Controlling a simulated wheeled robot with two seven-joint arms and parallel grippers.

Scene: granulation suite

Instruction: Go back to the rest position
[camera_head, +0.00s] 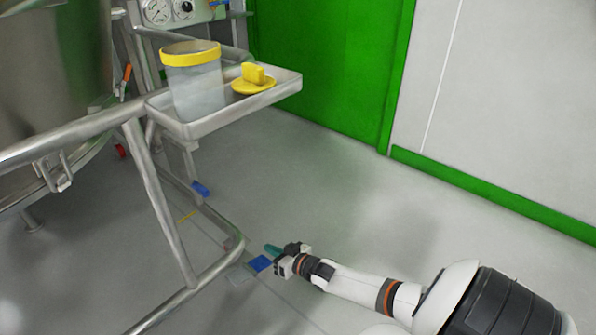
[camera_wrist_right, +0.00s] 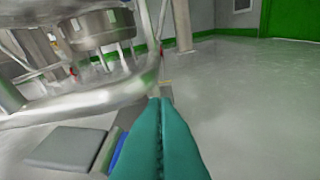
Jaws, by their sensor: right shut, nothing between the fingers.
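My right gripper (camera_head: 273,250) reaches in from the lower right of the head view, low over the grey floor near the steel frame's foot. Its teal fingers are shut together with nothing between them. The closed fingers also fill the lower middle of the right wrist view (camera_wrist_right: 161,140). My left gripper does not show in the head view.
A steel tray (camera_head: 215,122) on the frame (camera_head: 160,205) holds a clear container with a yellow rim (camera_head: 195,80) and a yellow lid (camera_head: 253,80). A large steel vessel (camera_head: 50,60) stands left. Open floor (camera_head: 330,190) lies towards the green door (camera_head: 325,60).

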